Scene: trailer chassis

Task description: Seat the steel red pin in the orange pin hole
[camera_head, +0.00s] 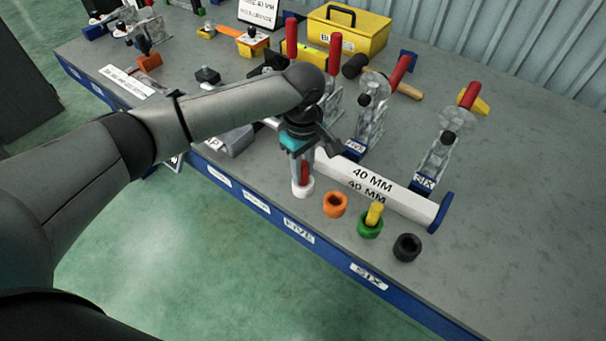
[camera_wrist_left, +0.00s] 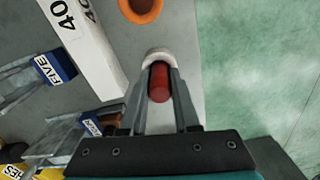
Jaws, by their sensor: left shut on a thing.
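My left gripper (camera_head: 302,172) is over the white pin hole (camera_head: 303,189) near the table's front edge. It is shut on the red pin (camera_head: 304,172), which stands upright with its lower end at the white ring. The wrist view shows the red pin (camera_wrist_left: 159,82) between the two fingers of my left gripper (camera_wrist_left: 160,75), with the white ring (camera_wrist_left: 157,55) around or just beyond it; how deep it sits cannot be told. The orange pin hole (camera_head: 335,204) is just right of the white one and looks empty. It also shows at the wrist view's top (camera_wrist_left: 141,9). My right gripper is not in view.
A green holder (camera_head: 369,226) with a yellow pin (camera_head: 375,213) and a black holder (camera_head: 407,247) stand farther right. A white bar marked 40 MM (camera_head: 380,186) lies behind the row. Clamps with red handles (camera_head: 398,72) and a yellow box (camera_head: 346,30) stand farther back.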

